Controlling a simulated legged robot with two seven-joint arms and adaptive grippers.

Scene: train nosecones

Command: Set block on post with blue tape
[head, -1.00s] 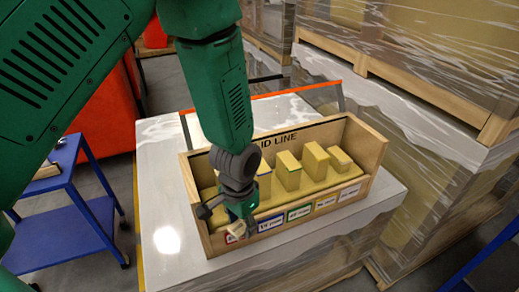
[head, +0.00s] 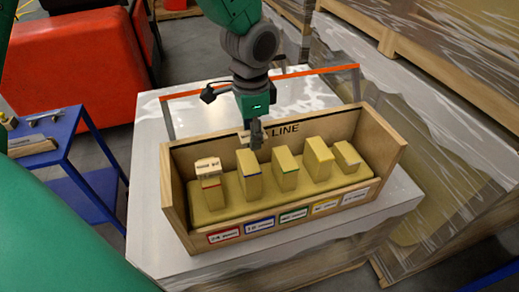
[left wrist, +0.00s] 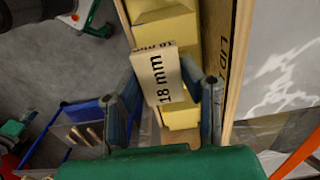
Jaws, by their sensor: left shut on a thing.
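My left gripper (head: 256,142) is shut on a pale wooden block marked 18 mm (left wrist: 160,74). It holds the block just above and behind the post with blue tape (head: 249,180); the block is mostly hidden there in the head view. The left wrist view shows the block between both fingers, with a yellow post top close by. I cannot tell whether the block touches the post. Another pale block (head: 208,167) rests on the post with red tape (head: 213,194). My right gripper is not in view.
The posts stand in a wooden box (head: 385,185) with raised back and side walls and coloured labels in front. The green-taped post (head: 285,172) and two further posts to its right have bare tops. A blue cart (head: 62,150) stands at the left.

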